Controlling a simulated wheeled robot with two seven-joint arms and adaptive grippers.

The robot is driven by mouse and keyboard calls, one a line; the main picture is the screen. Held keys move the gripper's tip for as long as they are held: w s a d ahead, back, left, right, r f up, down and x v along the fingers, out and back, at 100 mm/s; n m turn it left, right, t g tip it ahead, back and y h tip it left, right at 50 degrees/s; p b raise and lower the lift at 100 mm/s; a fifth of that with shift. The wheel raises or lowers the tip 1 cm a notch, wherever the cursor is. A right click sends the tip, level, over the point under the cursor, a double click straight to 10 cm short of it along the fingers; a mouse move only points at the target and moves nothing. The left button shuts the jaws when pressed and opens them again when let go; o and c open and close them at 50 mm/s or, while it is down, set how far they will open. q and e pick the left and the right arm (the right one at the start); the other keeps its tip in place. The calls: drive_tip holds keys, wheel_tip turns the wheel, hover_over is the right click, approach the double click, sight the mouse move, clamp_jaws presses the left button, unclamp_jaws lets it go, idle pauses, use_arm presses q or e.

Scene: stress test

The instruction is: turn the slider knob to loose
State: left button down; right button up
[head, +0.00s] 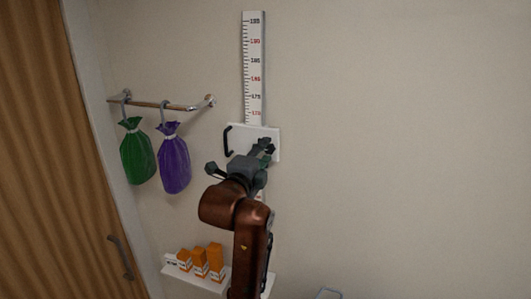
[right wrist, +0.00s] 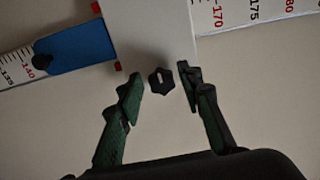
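A white slider plate (head: 236,132) sits on the upright measuring scale (head: 254,65) on the wall. It also shows at the top of the right wrist view (right wrist: 150,30). A small black six-sided knob (right wrist: 161,80) with a slot-like mark is on the plate's edge in that view. My right gripper (head: 266,147) is in front of the plate. In the right wrist view its two green-and-black fingers (right wrist: 161,86) are open, one on each side of the knob, with gaps visible. In the head view my gripper hides the knob. My left gripper is out of view.
A black handle (head: 228,141) sticks out at the plate's left. A blue piece (right wrist: 75,50) with a dark round knob (right wrist: 42,62) is on the scale. Green (head: 137,155) and purple bags (head: 174,162) hang from a rail (head: 160,104). Orange boxes (head: 199,262) stand on a shelf (head: 190,281).

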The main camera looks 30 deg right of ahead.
drive_tip(key=shift+o, duration=0.5)
drive_tip(key=shift+s+d, duration=0.1)
drive_tip(key=shift+d, duration=0.1)
drive_tip(key=v, duration=1.2)
